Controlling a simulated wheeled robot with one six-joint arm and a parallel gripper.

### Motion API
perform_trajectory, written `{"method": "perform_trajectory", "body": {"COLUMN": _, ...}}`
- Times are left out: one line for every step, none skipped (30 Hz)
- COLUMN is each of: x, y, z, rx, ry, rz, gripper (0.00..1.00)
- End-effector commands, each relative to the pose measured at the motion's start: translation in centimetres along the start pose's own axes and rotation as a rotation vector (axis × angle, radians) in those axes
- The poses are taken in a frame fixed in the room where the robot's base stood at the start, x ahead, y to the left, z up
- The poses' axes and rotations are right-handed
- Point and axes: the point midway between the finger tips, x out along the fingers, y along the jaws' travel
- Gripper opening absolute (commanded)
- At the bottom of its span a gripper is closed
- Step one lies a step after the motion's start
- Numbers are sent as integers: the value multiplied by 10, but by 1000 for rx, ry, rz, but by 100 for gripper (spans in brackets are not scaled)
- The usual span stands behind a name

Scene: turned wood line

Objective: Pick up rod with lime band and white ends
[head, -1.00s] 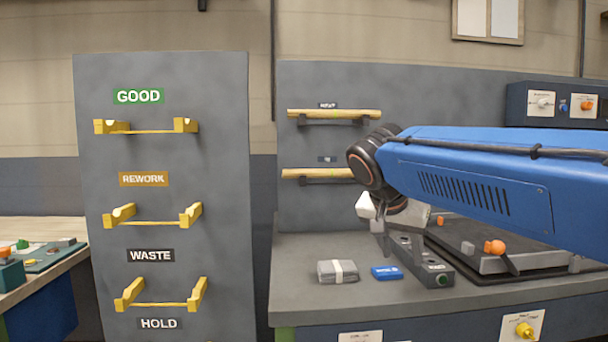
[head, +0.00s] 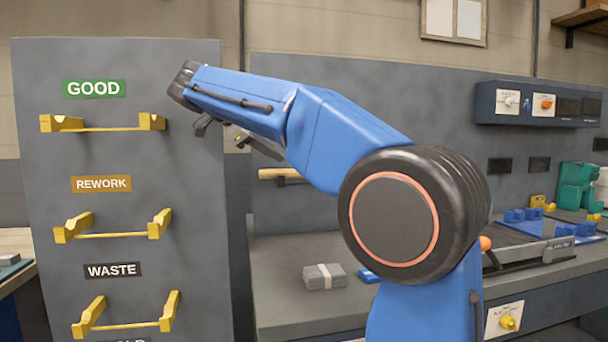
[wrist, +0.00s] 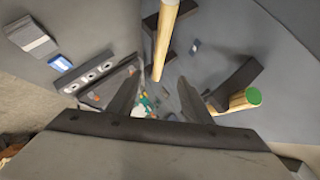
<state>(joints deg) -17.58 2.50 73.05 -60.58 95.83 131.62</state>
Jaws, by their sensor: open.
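My gripper (wrist: 160,95) is open, its two dark fingers apart. In the head view it is partly hidden behind my blue arm, in front of the rack panel. In the wrist view a pale wooden rod (wrist: 164,40) runs down the picture, its lower end appearing between the fingers; I cannot tell its depth. A second wooden rod (wrist: 236,101) with a green end lies right of the fingers by a dark bracket. In the head view part of one rod (head: 279,173) shows on the lower holder; my arm hides the upper one. I see no lime band on any rod.
A grey panel with yellow cradles labelled GOOD (head: 105,129), REWORK (head: 112,235) and WASTE (head: 125,325) stands at left. A grey wrapped block (head: 324,277) and a blue item (head: 369,276) lie on the bench. A control box (head: 537,104) is on the back panel at right.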

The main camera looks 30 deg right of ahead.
Motion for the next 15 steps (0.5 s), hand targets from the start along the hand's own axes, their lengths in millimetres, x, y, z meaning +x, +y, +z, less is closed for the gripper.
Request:
{"method": "perform_trajectory", "body": {"x": 10, "y": 1, "z": -1, "rx": -1, "ry": 2, "rz": 2, "gripper": 45}}
{"method": "perform_trajectory", "body": {"x": 15, "y": 1, "z": -1, "rx": -1, "ry": 2, "rz": 2, "gripper": 45}}
{"method": "perform_trajectory", "body": {"x": 23, "y": 1, "z": -1, "rx": -1, "ry": 2, "rz": 3, "gripper": 45}}
{"method": "perform_trajectory", "body": {"x": 28, "y": 1, "z": 0, "rx": -2, "ry": 2, "rz": 2, "gripper": 45}}
{"method": "perform_trajectory", "body": {"x": 33, "y": 1, "z": 0, "rx": -2, "ry": 2, "rz": 3, "gripper": 45}}
{"method": "perform_trajectory", "body": {"x": 40, "y": 1, "z": -1, "rx": -2, "ry": 2, "rz": 2, "gripper": 45}}
{"method": "perform_trajectory", "body": {"x": 46, "y": 1, "z": 0, "rx": -3, "ry": 2, "rz": 2, "gripper": 45}}
{"method": "perform_trajectory", "body": {"x": 51, "y": 1, "z": 0, "rx": -3, "ry": 2, "rz": 3, "gripper": 45}}
{"method": "perform_trajectory", "body": {"x": 58, "y": 1, "z": 0, "rx": -3, "ry": 2, "rz": 2, "gripper": 45}}
{"method": "perform_trajectory", "body": {"x": 64, "y": 1, "z": -1, "rx": -3, "ry": 2, "rz": 3, "gripper": 45}}
{"method": "perform_trajectory", "body": {"x": 69, "y": 1, "z": 0, "rx": -3, "ry": 2, "rz": 3, "gripper": 45}}
{"method": "perform_trajectory", "body": {"x": 76, "y": 1, "z": 0, "rx": -4, "ry": 1, "rz": 2, "gripper": 45}}
{"method": "perform_trajectory", "body": {"x": 81, "y": 1, "z": 0, "rx": -4, "ry": 1, "rz": 3, "gripper": 45}}
{"method": "perform_trajectory", "body": {"x": 85, "y": 1, "z": 0, "rx": -4, "ry": 1, "rz": 3, "gripper": 45}}
{"method": "perform_trajectory", "body": {"x": 91, "y": 1, "z": 0, "rx": -4, "ry": 0, "rz": 2, "gripper": 45}}
